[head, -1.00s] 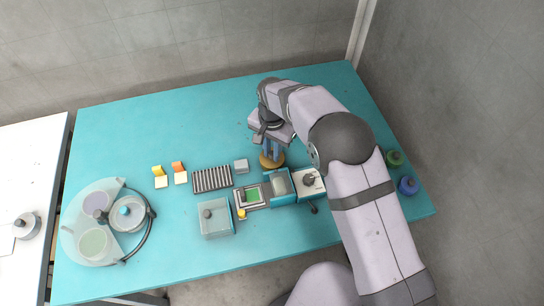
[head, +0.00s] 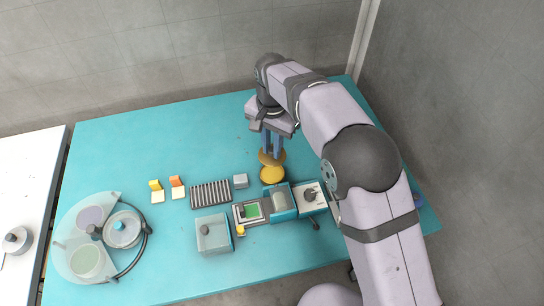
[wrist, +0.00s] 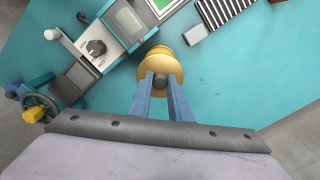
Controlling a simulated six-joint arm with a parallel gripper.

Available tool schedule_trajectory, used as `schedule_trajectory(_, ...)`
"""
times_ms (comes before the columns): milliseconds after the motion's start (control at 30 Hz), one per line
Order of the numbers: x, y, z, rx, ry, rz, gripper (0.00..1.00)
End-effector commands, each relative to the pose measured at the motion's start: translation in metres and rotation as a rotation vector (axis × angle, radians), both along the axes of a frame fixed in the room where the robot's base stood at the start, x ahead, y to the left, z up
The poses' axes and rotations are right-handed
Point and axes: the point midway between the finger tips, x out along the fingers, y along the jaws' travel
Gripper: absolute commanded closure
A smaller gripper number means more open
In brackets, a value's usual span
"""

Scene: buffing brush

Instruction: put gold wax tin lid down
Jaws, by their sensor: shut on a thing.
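My gripper (head: 272,148) points down and is shut on the knob of the gold wax tin lid (head: 265,157). In the wrist view, the fingers (wrist: 160,84) pinch the dark knob at the centre of the gold lid (wrist: 163,64). The gold wax tin (head: 272,176) stands on the turquoise table below and slightly toward the front from the lid. The lid appears raised apart from the tin. In the wrist view the lid hides most of the tin.
A turquoise machine (head: 281,199) with a white panel (head: 311,193) stands just in front of the tin. A grey block (head: 240,181) and a ribbed rack (head: 211,194) lie to its left. The turquoise table (head: 180,140) is clear behind and left of the gripper.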

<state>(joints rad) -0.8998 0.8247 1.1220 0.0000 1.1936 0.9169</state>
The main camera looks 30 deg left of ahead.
Motion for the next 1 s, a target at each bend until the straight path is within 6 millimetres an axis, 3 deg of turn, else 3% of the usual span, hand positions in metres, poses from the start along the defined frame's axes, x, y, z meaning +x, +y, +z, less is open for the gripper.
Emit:
schedule_trajectory(333, 0.009, -0.008, 0.007, -0.002, 0.001, -0.022, 1.0)
schedule_trajectory(600, 0.056, -0.051, -0.014, -0.013, 0.011, -0.141, 1.0)
schedule_trajectory(800, 0.09, -0.076, -0.019, -0.004, 0.004, -0.193, 1.0)
schedule_trajectory(1000, 0.096, -0.073, -0.008, 0.005, -0.006, -0.067, 1.0)
